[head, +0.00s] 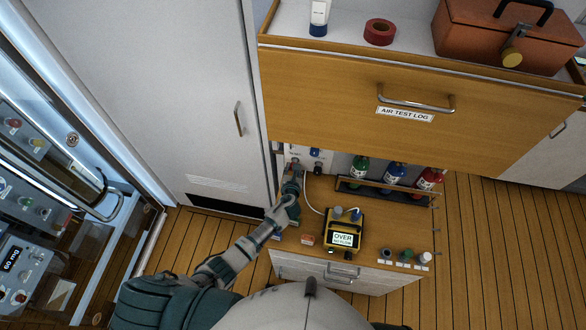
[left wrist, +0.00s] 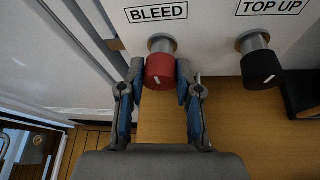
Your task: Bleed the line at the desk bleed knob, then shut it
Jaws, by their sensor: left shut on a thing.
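The red bleed knob (left wrist: 160,72), with a white mark on its face, sits on a metal stem under the BLEED label (left wrist: 156,13) in the left wrist view. My left gripper (left wrist: 160,80) is shut on this knob, one finger on each side. In the head view my left gripper (head: 294,172) reaches the white panel (head: 326,158) above the desk and hides the red knob. A yellow meter (head: 343,236) on the desk shows OVER on its screen. My right gripper is in neither view.
A black knob (left wrist: 262,70) under TOP UP is right of the red one. A rack holds green (head: 359,168), blue (head: 394,175) and red (head: 428,179) bottles. A white hose (head: 307,200) runs by the meter. A wooden drawer (head: 370,95) overhangs the desk's back.

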